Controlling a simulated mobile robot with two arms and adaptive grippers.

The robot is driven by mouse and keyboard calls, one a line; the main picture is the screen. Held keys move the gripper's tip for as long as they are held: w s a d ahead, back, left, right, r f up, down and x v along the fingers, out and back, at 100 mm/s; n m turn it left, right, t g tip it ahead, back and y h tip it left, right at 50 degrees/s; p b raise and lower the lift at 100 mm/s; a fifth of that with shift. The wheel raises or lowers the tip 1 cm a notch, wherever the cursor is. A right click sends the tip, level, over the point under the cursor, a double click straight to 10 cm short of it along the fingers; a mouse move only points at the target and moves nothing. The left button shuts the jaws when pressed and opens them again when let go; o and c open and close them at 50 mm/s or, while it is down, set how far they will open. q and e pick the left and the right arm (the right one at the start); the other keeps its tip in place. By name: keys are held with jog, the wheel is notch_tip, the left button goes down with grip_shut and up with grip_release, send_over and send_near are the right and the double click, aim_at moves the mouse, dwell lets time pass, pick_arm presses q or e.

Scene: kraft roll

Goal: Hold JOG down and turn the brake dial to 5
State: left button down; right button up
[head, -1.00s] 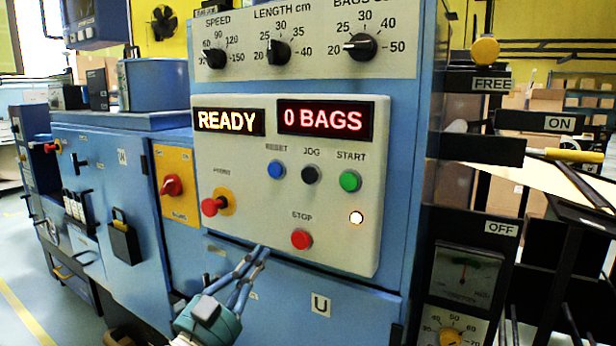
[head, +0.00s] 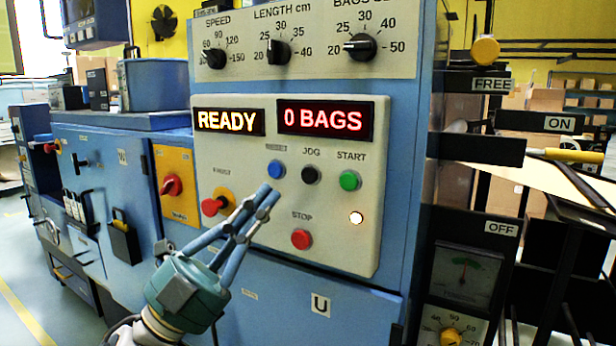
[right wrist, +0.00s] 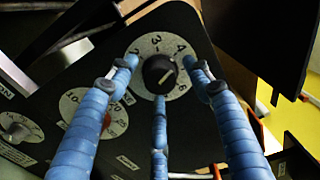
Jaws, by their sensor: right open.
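The black JOG button (head: 311,175) sits between the blue RESET button (head: 276,170) and the green START button (head: 349,180). My left gripper (head: 269,194) has its fingers together and empty. Its tips appear just below RESET, left of and below JOG, apart from JOG in the picture. In the right wrist view, a black dial knob (right wrist: 159,73) sits on a pale numbered scale. Its light mark points up and right, toward the 4–5 side; the exact number is unclear. My right gripper (right wrist: 162,95) is open, its fingers spread around the knob, contact unclear.
The red STOP button (head: 301,239) is below JOG, and a red knob (head: 212,206) is to the left. The displays read READY (head: 228,122) and 0 BAGS (head: 325,119). Another dial (right wrist: 103,112) lies beside the knob in the right wrist view.

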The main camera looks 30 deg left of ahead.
aim_at(310, 176)
pick_arm(q)
jog(key=shift+w, duration=4.4)
jog(key=shift+w, duration=0.15)
jog(key=shift+w, duration=0.3)
